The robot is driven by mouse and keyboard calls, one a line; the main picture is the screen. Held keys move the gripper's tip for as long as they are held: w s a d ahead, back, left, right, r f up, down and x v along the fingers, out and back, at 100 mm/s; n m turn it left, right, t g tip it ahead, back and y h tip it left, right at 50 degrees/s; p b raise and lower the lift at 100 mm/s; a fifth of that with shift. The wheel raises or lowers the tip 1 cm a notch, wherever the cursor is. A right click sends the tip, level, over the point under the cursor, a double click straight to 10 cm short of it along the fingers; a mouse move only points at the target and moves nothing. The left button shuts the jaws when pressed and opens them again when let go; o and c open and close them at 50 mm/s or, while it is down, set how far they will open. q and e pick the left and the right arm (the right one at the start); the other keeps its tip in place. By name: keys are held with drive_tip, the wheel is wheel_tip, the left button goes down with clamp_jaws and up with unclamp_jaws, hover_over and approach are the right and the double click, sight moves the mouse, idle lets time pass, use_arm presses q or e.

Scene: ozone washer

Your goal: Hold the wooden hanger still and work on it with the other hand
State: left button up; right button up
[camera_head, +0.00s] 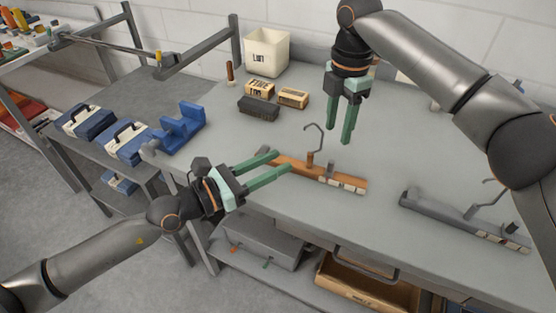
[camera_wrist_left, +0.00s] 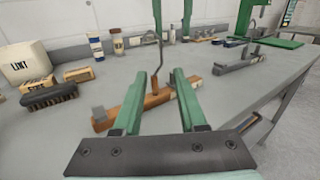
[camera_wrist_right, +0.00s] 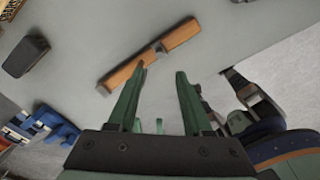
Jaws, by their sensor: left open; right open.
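The wooden hanger (camera_head: 343,182) lies on the grey workbench, an orange-brown bar with a metal hook and pale labels near its right end. It also shows in the left wrist view (camera_wrist_left: 131,112) and in the right wrist view (camera_wrist_right: 181,36). My left gripper (camera_head: 284,162) is open beside the left part of the bar; in its wrist view the fingers point toward the bar, with part of it showing between them. My right gripper (camera_head: 347,140) is open and empty, pointing down above the bench behind the hanger. In its wrist view the bar lies beyond the fingertips.
A grey hanger (camera_head: 450,217) lies to the right on the bench. A white lint bin (camera_head: 267,52), a dark brush (camera_head: 258,107) and small boxes (camera_head: 293,98) stand at the back left. Blue cases (camera_head: 127,142) rest on the side shelf. The bench between the hangers is clear.

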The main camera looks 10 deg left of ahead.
sight(321, 147)
use_arm(q)
drive_tip(key=x, duration=1.2)
drive_tip(key=shift+d+f, duration=0.1)
drive_tip(key=shift+d, duration=0.15)
clamp_jaws()
idle(1.1)
